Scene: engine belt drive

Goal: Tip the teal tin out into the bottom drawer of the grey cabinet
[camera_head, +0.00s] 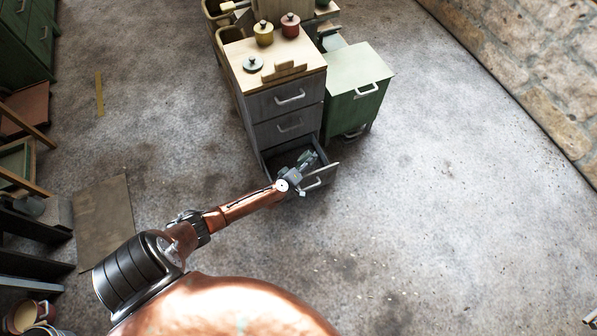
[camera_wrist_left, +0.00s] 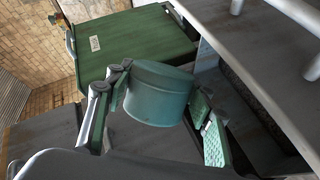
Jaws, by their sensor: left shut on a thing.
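The grey cabinet (camera_head: 254,108) has a pale wooden top, and its bottom drawer (camera_head: 322,180) is pulled open. My left gripper (camera_head: 303,164) is over the open drawer. In the left wrist view it is shut on the teal tin (camera_wrist_left: 158,92), a round body held tilted between the fingers. The tin's mouth and any contents are hidden. In the head view the tin is too small and covered to make out clearly. A small teal lid-like piece with a knob (camera_head: 253,63) lies on the cabinet top.
A yellow pot (camera_head: 263,33) and a red pot (camera_head: 290,25) stand on the cabinet top, behind a wooden block (camera_head: 284,70). A green cabinet (camera_head: 358,75) stands close on the right and also shows in the left wrist view (camera_wrist_left: 130,45).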

